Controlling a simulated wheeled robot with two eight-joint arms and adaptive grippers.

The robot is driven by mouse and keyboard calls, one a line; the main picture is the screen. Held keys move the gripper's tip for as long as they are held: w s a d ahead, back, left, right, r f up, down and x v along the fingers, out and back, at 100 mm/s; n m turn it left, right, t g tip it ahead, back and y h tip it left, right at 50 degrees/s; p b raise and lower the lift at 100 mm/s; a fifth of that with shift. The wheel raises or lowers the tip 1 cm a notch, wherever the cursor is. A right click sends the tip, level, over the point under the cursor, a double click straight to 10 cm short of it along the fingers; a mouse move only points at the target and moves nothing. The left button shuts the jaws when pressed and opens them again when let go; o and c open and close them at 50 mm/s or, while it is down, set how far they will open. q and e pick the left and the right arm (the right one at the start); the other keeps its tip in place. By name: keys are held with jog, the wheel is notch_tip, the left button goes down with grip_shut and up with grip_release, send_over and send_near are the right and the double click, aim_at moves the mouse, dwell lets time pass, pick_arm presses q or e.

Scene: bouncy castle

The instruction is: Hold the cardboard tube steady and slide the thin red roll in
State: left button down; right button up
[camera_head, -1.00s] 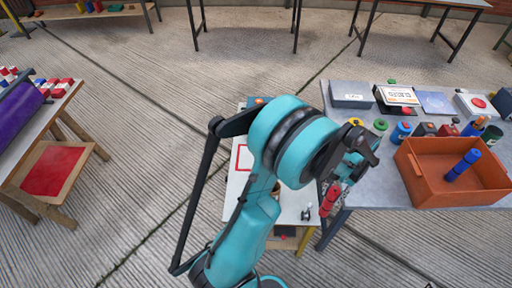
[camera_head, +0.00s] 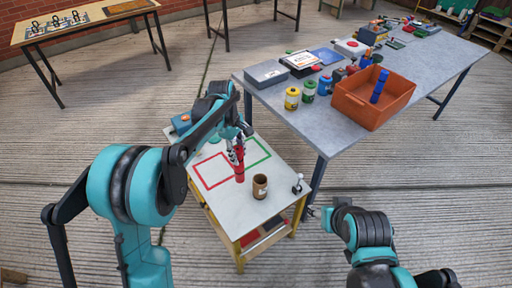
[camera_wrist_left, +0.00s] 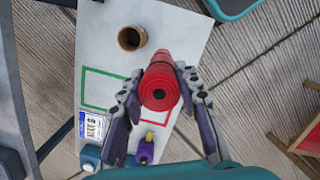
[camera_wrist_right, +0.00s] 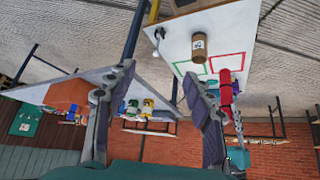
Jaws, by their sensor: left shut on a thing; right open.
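The brown cardboard tube (camera_head: 260,187) stands upright on a small white-topped table (camera_head: 225,206). Its open top shows in the left wrist view (camera_wrist_left: 132,38), and a label on its side shows in the right wrist view (camera_wrist_right: 199,46). My left gripper (camera_head: 236,150) is shut on the thin red roll (camera_head: 239,172) and holds it roughly upright over the table, just left of the tube and apart from it. The roll's round end faces the left wrist camera (camera_wrist_left: 160,87). My right gripper (camera_wrist_right: 160,85) is open and empty, off the table's right side, apart from the tube.
Red and green outlines (camera_head: 212,171) mark the small table, and a small metal-and-white fixture (camera_head: 297,184) stands at its right edge. A large grey table (camera_head: 290,88) behind right carries jars and an orange bin (camera_head: 373,105) with a blue cylinder.

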aim_at(254, 180)
notch_tip(254, 180, down, 4)
jog(key=b, duration=0.3)
jog(key=shift+w+d+f, duration=0.1)
jog(key=shift+d+f, duration=0.05)
jog(key=o, duration=0.6)
jog(key=shift+w, duration=0.1)
jog(key=w+a+f+n+g+y, duration=0.2)
jog(key=w+a+n+y, duration=0.15)
jog(key=w, duration=0.65)
jog(key=w+a+f+n+g+y, duration=0.1)
jog(key=w+a+f+n+y, duration=0.2)
jog(key=w, duration=0.7)
jog(key=w+f+n+g+y, duration=0.1)
jog(key=w+f+n+y, duration=0.3)
jog(key=f, duration=0.3)
jog(key=w+f+n+g+y, duration=0.1)
jog(key=w+f+n+y, duration=0.25)
jog(key=f+n, duration=0.35)
pick_arm(q)
jog(key=w+d+r+n+t, duration=0.1)
jog(key=w+d+r+n, duration=0.2)
jog(key=d+n, duration=0.5)
jog(key=shift+w, duration=0.7)
pick_arm(e)
jog(key=shift+m, duration=0.65)
jog(key=x, duration=0.8)
jog(key=s+x, duration=0.1)
jog(key=x, duration=0.3)
jog(key=shift+s+f, duration=0.1)
jog(key=shift+f, duration=0.2)
